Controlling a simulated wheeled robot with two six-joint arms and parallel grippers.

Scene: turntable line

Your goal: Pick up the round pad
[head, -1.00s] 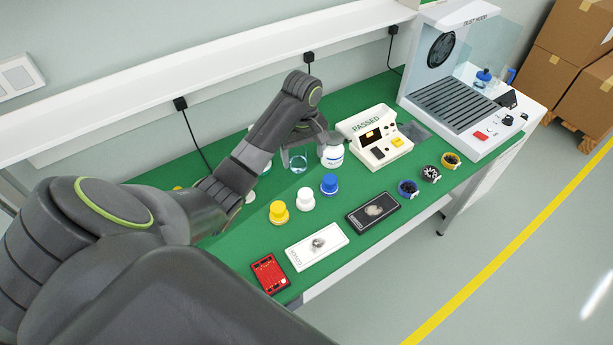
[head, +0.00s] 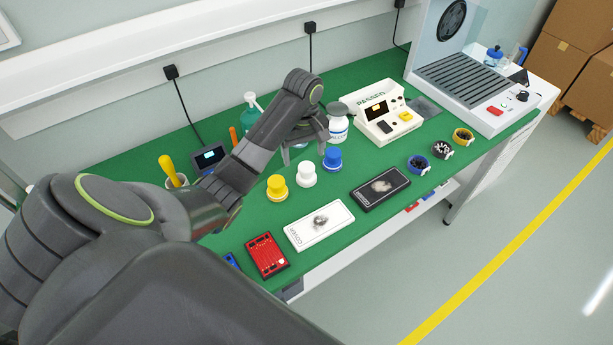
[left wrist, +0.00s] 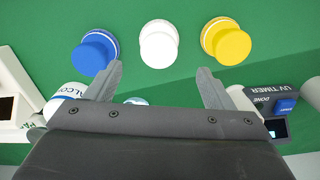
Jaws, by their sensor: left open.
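Three round knobbed pieces stand in a row on the green bench mat (head: 225,238): yellow (head: 277,188), white (head: 306,175) and blue (head: 332,159). I cannot tell which of these, if any, is the round pad. My left gripper (head: 304,152) is open and empty, just behind the row. In the left wrist view, my left gripper (left wrist: 160,82) has its fingers apart, with the white piece (left wrist: 158,45) ahead between their lines, the blue piece (left wrist: 93,53) to the left and the yellow piece (left wrist: 228,43) to the right. My right gripper is not in view.
A white bottle (head: 338,129) and a tester marked PASSED (head: 386,112) stand close right of the gripper. Small round cups (head: 418,165) sit farther right.

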